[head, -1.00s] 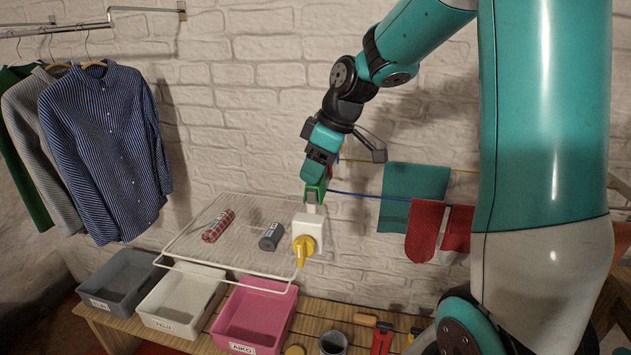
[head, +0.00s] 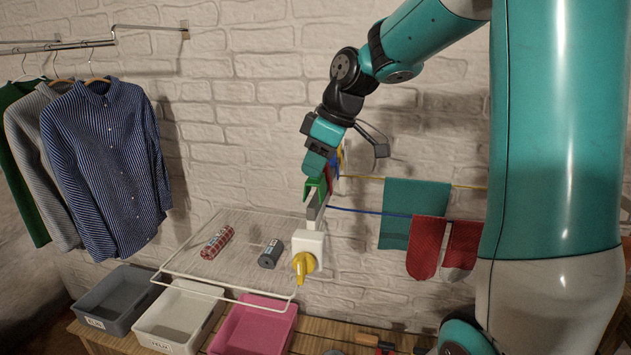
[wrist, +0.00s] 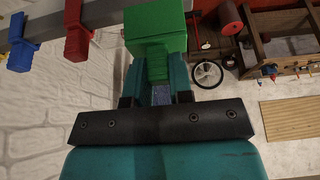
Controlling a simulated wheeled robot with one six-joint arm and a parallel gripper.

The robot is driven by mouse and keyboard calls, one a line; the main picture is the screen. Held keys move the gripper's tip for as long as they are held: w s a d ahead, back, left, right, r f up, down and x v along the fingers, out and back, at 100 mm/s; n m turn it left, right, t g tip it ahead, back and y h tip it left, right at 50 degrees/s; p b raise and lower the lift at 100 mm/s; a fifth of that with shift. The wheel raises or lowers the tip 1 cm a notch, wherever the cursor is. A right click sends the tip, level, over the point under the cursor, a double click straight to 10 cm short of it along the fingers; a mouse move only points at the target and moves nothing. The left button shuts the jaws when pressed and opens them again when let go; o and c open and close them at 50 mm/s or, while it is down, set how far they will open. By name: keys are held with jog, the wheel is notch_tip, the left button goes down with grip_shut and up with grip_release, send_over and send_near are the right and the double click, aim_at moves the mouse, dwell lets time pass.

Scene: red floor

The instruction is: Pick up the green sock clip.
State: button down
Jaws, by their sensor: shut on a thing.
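The green sock clip (head: 314,188) is between the teal fingers of my gripper (head: 317,170), which are shut on it. In the wrist view the green clip (wrist: 155,25) fills the space between the fingertips (wrist: 157,70). A grey rail (wrist: 110,14) runs beside it; I cannot tell whether the clip still touches the rail. A red clip (wrist: 77,30) and a blue clip (wrist: 20,45) hang on the rail to its left.
The rail ends at a white box with a yellow knob (head: 304,266), just below my gripper. A wire shelf (head: 165,268) with two rolled items is left. Grey, white and pink bins stand below. A teal cloth (head: 415,205) and red socks (head: 427,245) hang right.

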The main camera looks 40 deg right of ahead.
notch_tip(320, 180, up, 16)
jog(key=p, duration=0.2)
jog(key=shift+p, duration=0.4)
jog(key=shift+r, duration=0.1)
notch_tip(320, 180, up, 5)
jog(key=p, duration=0.5)
jog(key=shift+d, duration=0.1)
dwell(0.7)
